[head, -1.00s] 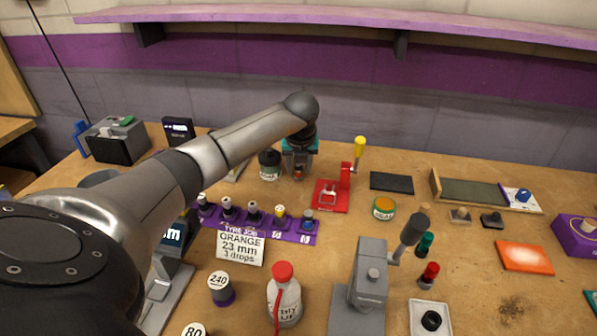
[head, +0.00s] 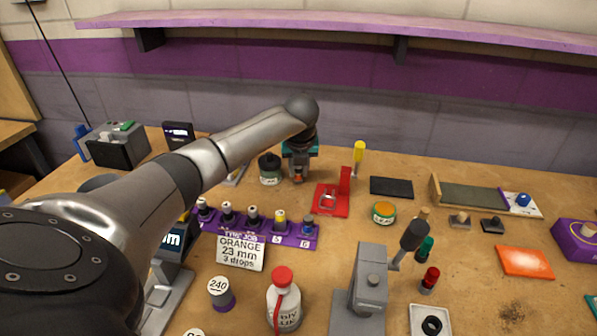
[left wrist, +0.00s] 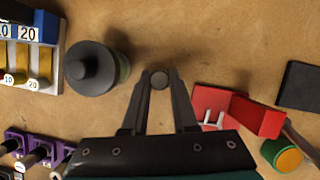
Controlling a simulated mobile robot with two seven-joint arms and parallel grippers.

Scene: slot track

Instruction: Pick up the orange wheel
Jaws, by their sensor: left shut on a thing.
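My left gripper (head: 298,178) is at the back middle of the bench, between a dark-lidded jar and a red stand. It is shut on a small round piece, taken as the orange wheel (head: 298,174), which shows only as a speck of orange between the fingers in the head view. In the left wrist view the fingertips (left wrist: 159,88) close on the piece, whose grey round end (left wrist: 159,79) faces the camera. Much of the piece is hidden by the fingers, and I cannot tell whether it is clear of the bench. My right gripper is not in view.
The dark-lidded jar (head: 270,170) stands just left of my gripper and the red stand (head: 330,199) just right. A purple rack (head: 290,238) with several dark pegs, and a card reading "ORANGE 23 mm 3 drops" (head: 240,251), are in front.

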